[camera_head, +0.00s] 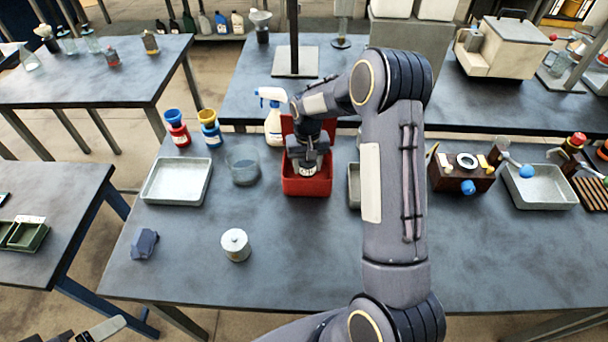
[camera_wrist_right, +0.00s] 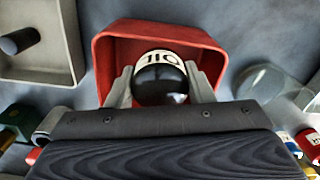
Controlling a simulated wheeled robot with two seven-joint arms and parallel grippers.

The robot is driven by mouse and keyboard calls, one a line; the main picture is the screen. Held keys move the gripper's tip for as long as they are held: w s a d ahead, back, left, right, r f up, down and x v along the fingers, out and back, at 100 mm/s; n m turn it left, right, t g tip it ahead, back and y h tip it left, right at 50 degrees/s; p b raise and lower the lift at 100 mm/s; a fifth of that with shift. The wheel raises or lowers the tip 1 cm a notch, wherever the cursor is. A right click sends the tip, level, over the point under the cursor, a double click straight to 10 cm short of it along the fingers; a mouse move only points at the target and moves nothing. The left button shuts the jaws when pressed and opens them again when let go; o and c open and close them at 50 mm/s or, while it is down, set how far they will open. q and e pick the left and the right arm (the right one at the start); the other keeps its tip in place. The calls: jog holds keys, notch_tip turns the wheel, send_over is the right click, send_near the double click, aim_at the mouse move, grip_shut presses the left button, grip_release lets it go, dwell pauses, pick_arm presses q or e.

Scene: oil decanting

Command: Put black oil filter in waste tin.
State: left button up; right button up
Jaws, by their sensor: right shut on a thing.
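The red waste tin (camera_head: 307,187) stands open near the back middle of the worktable; it also shows in the right wrist view (camera_wrist_right: 205,45). My right gripper (camera_head: 307,163) points down at the tin's mouth. In the right wrist view its two fingers (camera_wrist_right: 162,88) are shut on the black oil filter (camera_wrist_right: 160,82), a round dark thing with a white band lettered OIL. The filter lies within the outline of the tin's opening; how deep it sits I cannot tell. At the lower left edge, a cut-off part seems to be my left gripper (camera_head: 85,331), its jaws unclear.
A white spray bottle (camera_head: 272,118) stands close behind the tin, and a glass dish (camera_head: 243,165) left of it. A metal tray (camera_head: 177,181) is farther left. A lidded pot (camera_head: 235,244) and a dark blue block (camera_head: 145,243) stand in front. The front middle is clear.

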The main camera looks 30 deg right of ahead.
notch_tip(320, 180, down, 7)
jog(key=b, duration=0.3)
jog(key=shift+f, duration=0.15)
jog(key=o, duration=1)
